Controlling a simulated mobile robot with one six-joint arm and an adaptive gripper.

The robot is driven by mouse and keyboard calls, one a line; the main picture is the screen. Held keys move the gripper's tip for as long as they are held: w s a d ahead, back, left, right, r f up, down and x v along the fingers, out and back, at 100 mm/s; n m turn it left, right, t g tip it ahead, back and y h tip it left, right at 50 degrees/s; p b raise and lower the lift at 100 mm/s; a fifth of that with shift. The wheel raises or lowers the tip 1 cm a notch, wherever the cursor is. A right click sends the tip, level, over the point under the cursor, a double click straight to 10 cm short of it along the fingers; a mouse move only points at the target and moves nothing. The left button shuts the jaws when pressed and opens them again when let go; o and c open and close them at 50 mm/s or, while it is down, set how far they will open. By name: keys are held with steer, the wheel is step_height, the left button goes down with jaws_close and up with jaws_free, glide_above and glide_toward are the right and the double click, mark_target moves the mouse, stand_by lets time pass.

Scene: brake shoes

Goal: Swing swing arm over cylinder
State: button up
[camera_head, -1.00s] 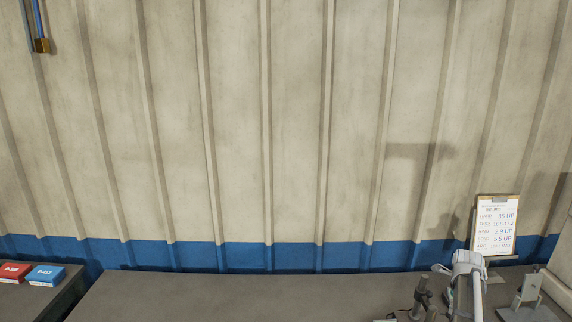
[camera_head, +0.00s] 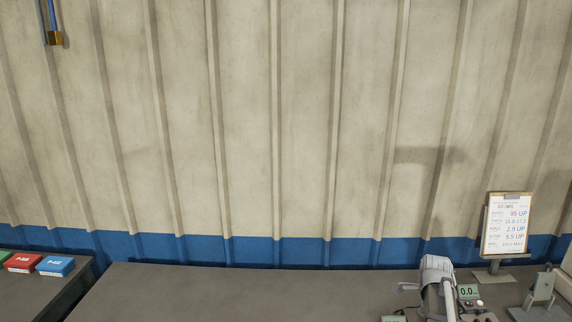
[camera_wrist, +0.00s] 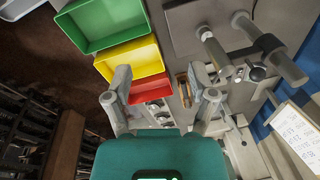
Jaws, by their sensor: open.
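In the wrist view, my gripper (camera_wrist: 160,76) has its two fingers spread apart, with nothing held between them. A grey fixture at the top right has a cylindrical post (camera_wrist: 216,48) and a longer, thicker bar (camera_wrist: 270,47) with a dark clamp-like part (camera_wrist: 262,45). I cannot tell for sure which of these is the swing arm and which is the cylinder. The fixture is beyond and to the right of my fingers, apart from them. In the head view, my arm shows at the lower right, and my fingertips are not clearly visible.
A clipboard (camera_head: 507,224), a digital readout (camera_head: 468,292) and a metal stand (camera_head: 540,292) are at the bench's right. The bench (camera_head: 230,295) is clear at left and middle.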

steer(key=s+a+f+n+b, duration=0.2)
steer(key=s+a+n, duration=0.1)
steer(key=a+n, duration=0.4)
steer(key=s+a+f+n+b, duration=0.2)
steer(key=s+a+n, duration=0.1)
steer(key=a+n, duration=0.4)
steer(key=s+a+f+n+g+y+b, duration=0.1)
steer(key=s+a+f+n+b, duration=0.1)
steer(key=a+n, duration=0.5)
steer(key=s+a+f, duration=0.1)
steer(key=s+a, duration=0.1)
steer(key=a, duration=0.3)
steer(key=shift+a, duration=0.3)
